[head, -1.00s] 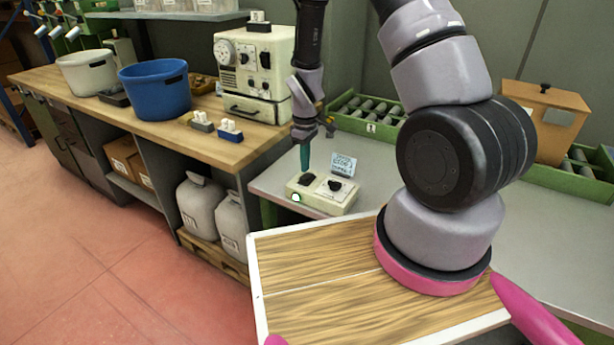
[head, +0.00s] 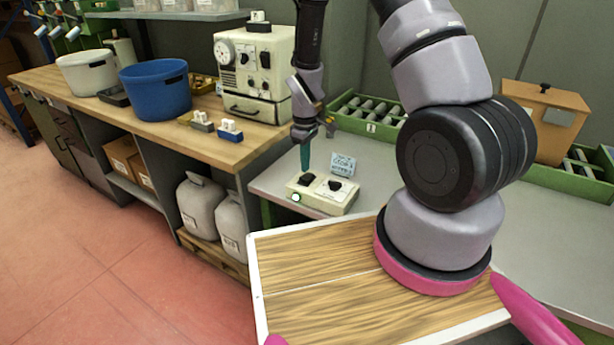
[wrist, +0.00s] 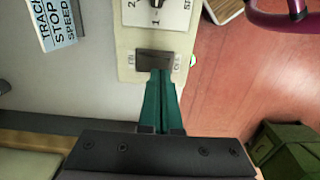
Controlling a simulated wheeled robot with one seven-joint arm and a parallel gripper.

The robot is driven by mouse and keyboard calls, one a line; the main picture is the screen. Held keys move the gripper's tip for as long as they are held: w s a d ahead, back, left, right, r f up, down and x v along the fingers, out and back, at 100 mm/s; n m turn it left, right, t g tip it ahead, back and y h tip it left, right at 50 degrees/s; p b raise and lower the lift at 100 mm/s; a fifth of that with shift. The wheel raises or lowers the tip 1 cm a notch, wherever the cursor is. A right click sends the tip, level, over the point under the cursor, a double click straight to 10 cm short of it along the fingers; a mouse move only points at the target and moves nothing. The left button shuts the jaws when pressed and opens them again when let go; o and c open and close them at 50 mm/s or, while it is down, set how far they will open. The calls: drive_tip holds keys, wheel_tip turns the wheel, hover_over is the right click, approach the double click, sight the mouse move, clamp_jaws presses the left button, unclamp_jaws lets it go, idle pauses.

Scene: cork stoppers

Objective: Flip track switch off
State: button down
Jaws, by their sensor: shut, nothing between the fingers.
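The cream control box (head: 338,206) sits on the grey table. It carries a black rocker switch (head: 308,180) and a dark knob (head: 335,186). In the wrist view the switch (wrist: 150,60) has small lettering at each end, too small to read surely. My gripper (head: 305,168) points down with its green fingers shut and empty. In the wrist view the fingertips (wrist: 162,74) are right at the switch and overlap its edge; I cannot tell whether they touch. A small round lamp (head: 296,197) on the box's front looks pale with a green rim.
A sign reading TRACK STOP SPEED (wrist: 57,25) stands behind the box; it also shows in the head view (head: 343,164). A green roller tray (head: 368,112) lies farther back. A wooden workbench (head: 225,148) with a blue tub (head: 155,92) is at left.

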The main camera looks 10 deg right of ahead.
sight(305, 177)
drive_tip(key=shift+f, duration=1.3)
idle(1.0)
drive_tip(key=shift+r, duration=3.55)
